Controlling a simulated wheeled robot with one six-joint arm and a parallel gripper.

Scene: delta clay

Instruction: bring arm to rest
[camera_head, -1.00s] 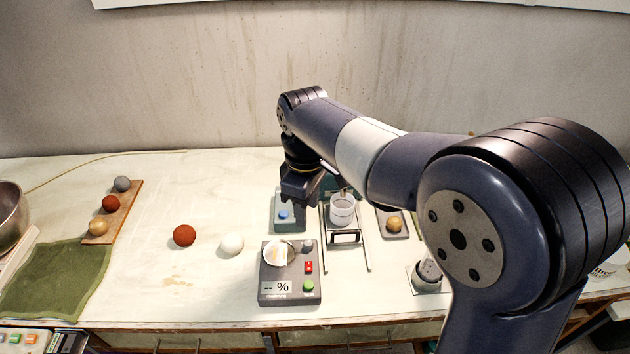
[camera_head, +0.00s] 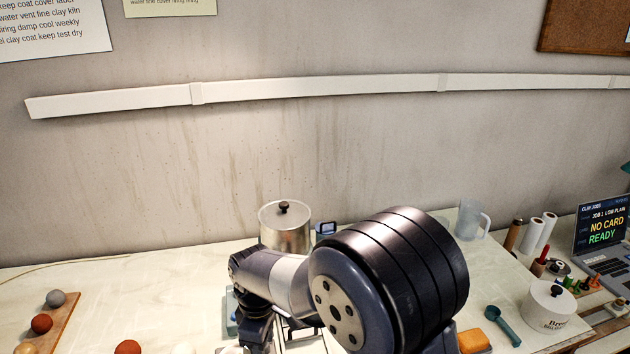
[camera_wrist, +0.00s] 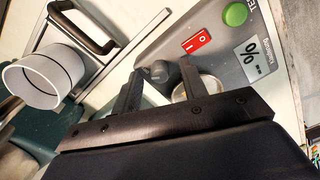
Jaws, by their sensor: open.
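My gripper (camera_wrist: 160,88) is open in the wrist view, with its two dark fingers apart and nothing visible clamped between them. Beyond the fingers is a grey meter (camera_wrist: 215,45) with a green button, a red switch and a % display. A dark knob and part of a round pan on the meter show near and between the fingers. In the head view, my folded arm covers the lower middle, and the gripper (camera_head: 256,334) points down over the bench, its fingertips not clearly visible.
A lidded metal pot (camera_head: 285,228) stands behind my arm. A clear jug (camera_head: 472,220), white lidded tub (camera_head: 548,305), teal scoop (camera_head: 503,325) and laptop (camera_head: 603,238) are right. Clay balls (camera_head: 42,323) lie left.

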